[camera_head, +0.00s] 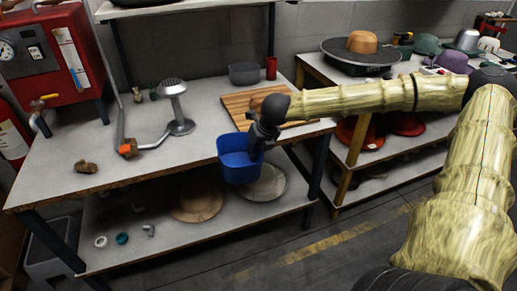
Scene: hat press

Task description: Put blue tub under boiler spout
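The blue tub (235,160) hangs in the air in front of the upper table's front edge, roughly upright with its open side up. My gripper (256,146) is at the tub's right side and appears closed on its wall; the fingertips are partly hidden by the tub. The red boiler (58,52) stands at the far left back of the table, with a gauge and a level glass on its front. Its spout (42,122) with a yellow-handled tap sticks out low at the front, well to the left of the tub.
A metal steamer stand (176,108) with an orange valve (127,148) stands between boiler and tub. A small brown object (86,167) lies near the front left. A wooden board (240,104) lies behind my gripper. The tabletop (65,150) below the spout is bare.

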